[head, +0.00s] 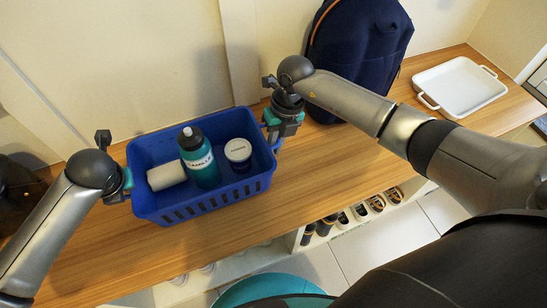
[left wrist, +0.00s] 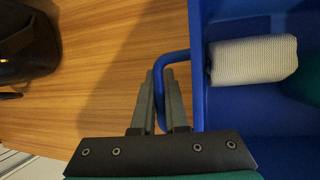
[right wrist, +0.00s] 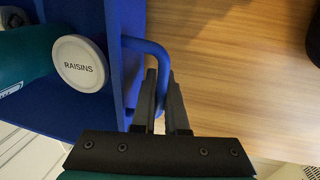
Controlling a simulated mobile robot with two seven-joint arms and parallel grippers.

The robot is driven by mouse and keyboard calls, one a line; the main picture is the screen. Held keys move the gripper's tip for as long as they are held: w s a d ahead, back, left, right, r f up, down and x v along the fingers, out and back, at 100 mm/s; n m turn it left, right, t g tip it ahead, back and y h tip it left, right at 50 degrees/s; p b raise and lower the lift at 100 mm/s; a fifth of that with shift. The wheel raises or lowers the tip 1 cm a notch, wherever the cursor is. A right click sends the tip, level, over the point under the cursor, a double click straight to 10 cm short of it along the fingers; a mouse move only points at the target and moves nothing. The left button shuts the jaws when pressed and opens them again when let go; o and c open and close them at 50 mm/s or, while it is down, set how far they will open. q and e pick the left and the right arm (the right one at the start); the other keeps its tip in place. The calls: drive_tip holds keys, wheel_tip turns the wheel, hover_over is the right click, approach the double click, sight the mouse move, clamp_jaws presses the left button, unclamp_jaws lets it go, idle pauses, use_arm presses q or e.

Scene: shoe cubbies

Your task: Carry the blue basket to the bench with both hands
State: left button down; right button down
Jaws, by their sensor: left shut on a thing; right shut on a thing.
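The blue basket (head: 225,198) is over the wooden bench (head: 330,165) in the head view; I cannot tell whether it rests on it. My left gripper (left wrist: 163,85) is shut on the basket's left loop handle (left wrist: 172,58). My right gripper (head: 277,138) is at the opposite end, shut on the right loop handle (right wrist: 150,46). The fingertips are partly hidden by the wrists in the head view.
A navy backpack (head: 358,45) stands on the bench against the wall, right of the basket. A white tray (head: 460,86) lies farther right. A dark bag (left wrist: 28,45) is at the left. Shoes (head: 375,203) sit in cubbies below the bench.

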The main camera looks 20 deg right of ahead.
use_arm(q)
drive_tip(key=shift+f, duration=0.15)
use_arm(e)
drive_tip(key=shift+w+f, duration=0.1)
drive_tip(key=shift+f, duration=0.05)
use_arm(q)
drive_tip(key=c, duration=0.9)
unclamp_jaws()
drive_tip(key=shift+c, duration=0.2)
use_arm(e)
drive_tip(key=c, duration=0.9)
unclamp_jaws()
drive_tip(key=shift+c, duration=0.2)
